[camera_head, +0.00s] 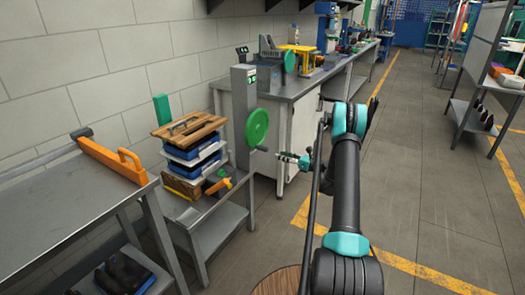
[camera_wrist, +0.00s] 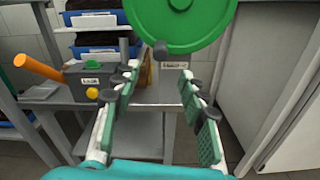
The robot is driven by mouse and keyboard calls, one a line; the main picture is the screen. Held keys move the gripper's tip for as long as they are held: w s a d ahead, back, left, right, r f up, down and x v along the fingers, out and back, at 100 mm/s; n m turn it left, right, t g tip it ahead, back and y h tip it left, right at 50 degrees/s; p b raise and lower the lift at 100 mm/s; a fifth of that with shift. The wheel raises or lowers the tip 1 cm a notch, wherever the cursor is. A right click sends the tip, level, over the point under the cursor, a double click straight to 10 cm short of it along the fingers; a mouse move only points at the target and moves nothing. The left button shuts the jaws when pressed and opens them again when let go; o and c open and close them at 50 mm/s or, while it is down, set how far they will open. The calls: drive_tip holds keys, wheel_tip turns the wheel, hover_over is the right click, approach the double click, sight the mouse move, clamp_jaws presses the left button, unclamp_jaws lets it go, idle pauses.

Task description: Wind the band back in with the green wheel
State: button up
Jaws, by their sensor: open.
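The green wheel (camera_head: 257,128) is mounted on the side of a grey post (camera_head: 243,105), with a small dark crank knob at its lower edge. In the wrist view the wheel (camera_wrist: 185,22) fills the upper middle, and the dark knob (camera_wrist: 160,50) shows just beyond and between my fingertips. My gripper (camera_head: 290,157) is in front of the wheel, to its lower right in the head view. In the wrist view my gripper (camera_wrist: 160,72) has its fingers wide apart with nothing between them. I cannot make out the band in either view.
A low grey stand left of the post holds stacked blue bins (camera_head: 192,150) under a wooden board (camera_head: 188,131). A dark box (camera_wrist: 95,82) with an orange handle (camera_wrist: 38,68) sits there too. A workbench (camera_head: 300,85) stands behind the post.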

sight(263, 149)
drive_tip(key=x, duration=1.2)
drive_tip(key=shift+a, duration=0.1)
drive_tip(key=shift+c, duration=0.2)
clamp_jaws()
